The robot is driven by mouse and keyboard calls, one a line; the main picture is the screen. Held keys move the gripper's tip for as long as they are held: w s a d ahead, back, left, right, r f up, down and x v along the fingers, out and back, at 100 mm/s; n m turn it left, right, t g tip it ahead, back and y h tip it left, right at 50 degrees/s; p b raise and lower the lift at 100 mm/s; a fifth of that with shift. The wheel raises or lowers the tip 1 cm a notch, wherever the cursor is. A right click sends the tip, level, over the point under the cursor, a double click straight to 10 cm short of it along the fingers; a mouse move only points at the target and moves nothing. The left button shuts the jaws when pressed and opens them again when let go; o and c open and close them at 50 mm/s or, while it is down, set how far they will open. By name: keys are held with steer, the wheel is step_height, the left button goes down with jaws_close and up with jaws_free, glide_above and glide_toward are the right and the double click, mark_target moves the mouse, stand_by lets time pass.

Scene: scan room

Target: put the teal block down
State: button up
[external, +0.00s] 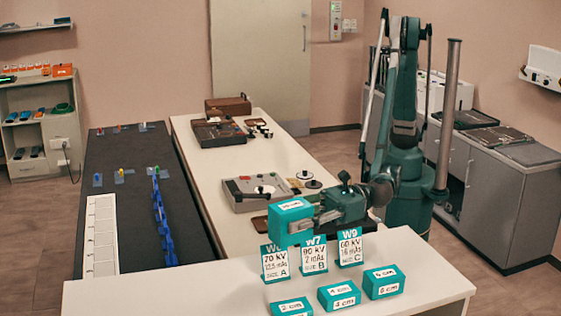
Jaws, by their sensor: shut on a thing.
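A teal block (288,225) with a white label on top is at the end of my gripper (318,215), at the back edge of the white counter. My gripper is shut on it, reaching in from the right, and its jaws hide the block's right side. The block's lower part is close behind the teal-and-white W cards in the picture. I cannot tell whether its underside touches anything. More teal blocks rest at the counter's front: one marked 2 cm (291,308), one marked 4 cm (339,297) and one marked 6 cm (384,283).
Three upright cards (313,257) stand in a row on the white counter (425,270), which has bare room at its right. Behind lie a grey control box (254,195) and dark consoles on a long white table (265,157). A dark table (128,215) with a blue rack runs along the left.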

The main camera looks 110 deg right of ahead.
steer(key=w+d+n+y, duration=0.2)
steer(key=w+d, duration=1.8)
steer(key=d, duration=0.3)
steer(key=w+d+n+g+y, duration=0.1)
steer(key=w+d, duration=0.2)
steer(key=d, duration=1.2)
steer(key=w+d+g+y, duration=0.1)
steer(key=w+d+y, duration=0.15)
steer(key=d, duration=1.15)
steer(key=s+d+n+g+y, duration=0.1)
steer(key=s+d, duration=0.3)
steer(key=d, duration=1)
steer(key=s+d+n, duration=0.1)
steer(key=s+d, duration=0.3)
steer(key=d, duration=1)
steer(key=s+d+n+g+y+b, duration=0.1)
steer(key=s+d+n+g+y, duration=0.15)
steer(key=s+d, duration=1.95)
step_height(320, 180, down, 13)
steer(key=d, duration=0.1)
steer(key=shift+w+r+m+t, duration=0.15)
steer(key=shift+w+m+t, duration=0.05)
steer(key=shift+m+t, duration=0.2)
steer(key=shift+d, duration=0.1)
step_height(320, 180, down, 6)
steer(key=b, duration=0.1)
steer(key=shift+b, duration=0.4)
